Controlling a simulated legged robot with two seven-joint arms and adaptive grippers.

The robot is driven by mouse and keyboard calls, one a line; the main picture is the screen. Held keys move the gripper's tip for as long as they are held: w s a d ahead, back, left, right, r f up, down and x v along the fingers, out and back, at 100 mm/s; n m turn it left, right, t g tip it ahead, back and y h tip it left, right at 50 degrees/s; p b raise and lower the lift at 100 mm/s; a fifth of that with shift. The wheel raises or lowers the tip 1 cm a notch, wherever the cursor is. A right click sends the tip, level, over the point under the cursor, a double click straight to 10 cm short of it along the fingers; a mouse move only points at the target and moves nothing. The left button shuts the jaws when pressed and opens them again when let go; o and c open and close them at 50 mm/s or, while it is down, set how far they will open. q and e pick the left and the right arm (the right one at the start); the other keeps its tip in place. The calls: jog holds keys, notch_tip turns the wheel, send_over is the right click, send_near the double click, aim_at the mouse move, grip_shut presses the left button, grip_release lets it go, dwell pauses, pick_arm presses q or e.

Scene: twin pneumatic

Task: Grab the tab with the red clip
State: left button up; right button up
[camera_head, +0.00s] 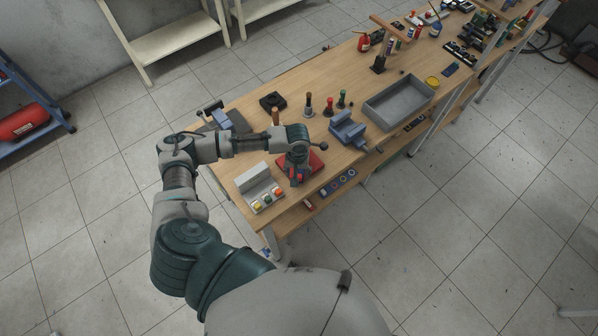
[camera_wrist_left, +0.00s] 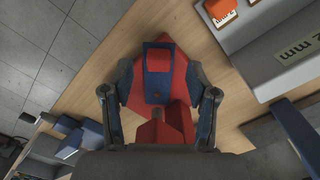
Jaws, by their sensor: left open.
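A red base plate (camera_wrist_left: 180,75) with a dark blue part (camera_wrist_left: 154,88) and a red block (camera_wrist_left: 157,60) lies on the bench in the left wrist view. A second, larger red block (camera_wrist_left: 174,124) stands nearer the camera. I cannot tell for sure which red piece is the clip on the tab. My left gripper (camera_wrist_left: 158,94) is open, with one finger on each side of the red and blue parts; contact cannot be told. In the head view the red plate (camera_head: 315,162) is partly hidden under my left gripper (camera_head: 297,180). My right gripper is out of view.
A grey box with coloured buttons (camera_head: 262,198) stands close left of the red plate. A blue vise (camera_head: 347,130) and a grey tray (camera_head: 398,101) are to the right. Upright handled tools (camera_head: 308,107) stand behind. The wooden bench's (camera_head: 222,176) front edge is close.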

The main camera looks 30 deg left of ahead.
pick_arm(q)
jog(key=shift+s+d+f, duration=0.1)
jog(key=shift+f, duration=1.4)
grip_shut()
jog(key=shift+r, duration=0.1)
